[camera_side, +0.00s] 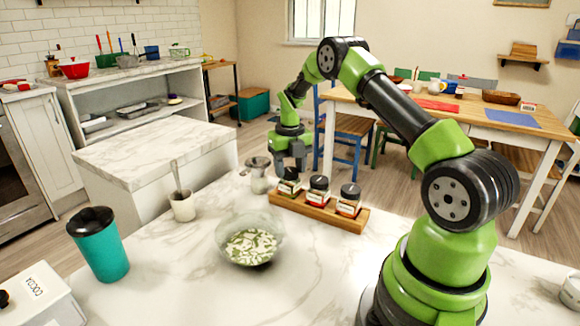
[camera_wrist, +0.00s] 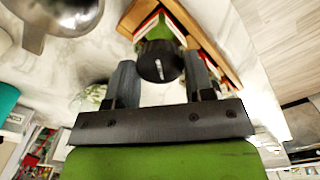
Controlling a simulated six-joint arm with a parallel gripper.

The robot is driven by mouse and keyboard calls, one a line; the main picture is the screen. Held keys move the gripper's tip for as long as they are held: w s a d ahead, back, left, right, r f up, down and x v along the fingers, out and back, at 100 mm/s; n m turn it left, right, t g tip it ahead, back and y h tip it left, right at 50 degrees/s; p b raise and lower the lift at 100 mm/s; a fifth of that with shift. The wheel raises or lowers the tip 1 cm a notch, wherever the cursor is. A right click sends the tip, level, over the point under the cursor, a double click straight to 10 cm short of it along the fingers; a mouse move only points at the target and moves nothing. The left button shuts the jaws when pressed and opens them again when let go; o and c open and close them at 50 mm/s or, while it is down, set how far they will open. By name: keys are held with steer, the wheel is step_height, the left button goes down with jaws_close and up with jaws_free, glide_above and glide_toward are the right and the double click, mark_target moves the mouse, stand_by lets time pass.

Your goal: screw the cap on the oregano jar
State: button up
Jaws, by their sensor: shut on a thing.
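My gripper (camera_side: 290,160) points down over the left end of a wooden rack (camera_side: 335,222) in the side view. It is shut on a round black cap (camera_wrist: 160,66), which sits between the two fingers in the wrist view. A small glass jar with a dark green look (camera_side: 289,188) stands upright in the left place of the rack, directly under the fingers. The label's words are too small to read. I cannot tell whether the cap touches the jar's rim.
Two black-capped jars with red labels, a middle one (camera_side: 319,190) and a right one (camera_side: 348,200), share the rack. A metal pitcher (camera_side: 257,176) stands just left. A glass bowl of herbs (camera_side: 250,240), a cup (camera_side: 183,207) and a teal tumbler (camera_side: 100,248) stand farther left.

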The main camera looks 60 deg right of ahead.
steer(key=shift+m, duration=0.4)
steer(key=o, duration=1)
